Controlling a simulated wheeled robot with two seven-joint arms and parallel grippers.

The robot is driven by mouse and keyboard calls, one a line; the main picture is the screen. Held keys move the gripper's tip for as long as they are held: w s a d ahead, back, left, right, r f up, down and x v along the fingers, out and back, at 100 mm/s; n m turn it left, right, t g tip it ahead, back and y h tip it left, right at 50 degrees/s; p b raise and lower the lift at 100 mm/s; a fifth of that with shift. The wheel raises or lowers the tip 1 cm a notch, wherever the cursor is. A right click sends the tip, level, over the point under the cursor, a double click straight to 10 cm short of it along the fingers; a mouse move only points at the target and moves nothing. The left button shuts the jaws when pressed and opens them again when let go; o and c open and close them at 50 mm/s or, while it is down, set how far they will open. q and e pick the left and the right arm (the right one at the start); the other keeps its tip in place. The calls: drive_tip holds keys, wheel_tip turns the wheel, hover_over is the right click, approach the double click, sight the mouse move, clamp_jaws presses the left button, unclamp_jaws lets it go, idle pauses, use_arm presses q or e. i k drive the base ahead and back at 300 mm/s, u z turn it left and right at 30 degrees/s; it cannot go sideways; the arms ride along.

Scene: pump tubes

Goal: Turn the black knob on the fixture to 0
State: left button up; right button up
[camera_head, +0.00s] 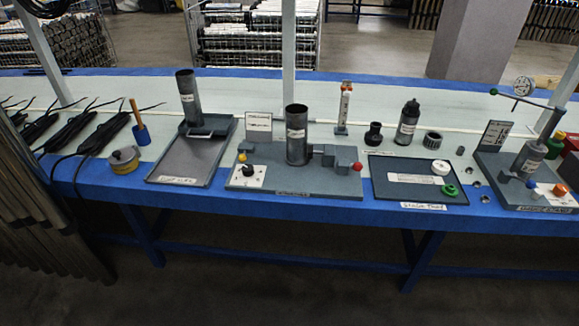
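The black knob (248,171) sits on a white plate (240,180) at the front left of the grey fixture (318,187). A small yellow knob (242,157) is just behind it. An upright dark cylinder with a label (297,135) stands on the fixture, with grey blocks and a red ball handle (357,167) to its right. The markings around the black knob are too small to read, so its setting cannot be told. Neither of my grippers shows in the view.
A grey tray with a tube (165,172) lies left of the fixture, a dark tray (390,190) right of it. Another fixture (500,170) with a gauge is at far right. Black cables and a tape roll (124,160) lie at left. A thin post (288,60) rises behind.

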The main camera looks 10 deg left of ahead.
sight(247, 169)
drive_tip(key=z, duration=1.15)
drive_tip(key=i, duration=1.45)
drive_tip(key=u, duration=3.4)
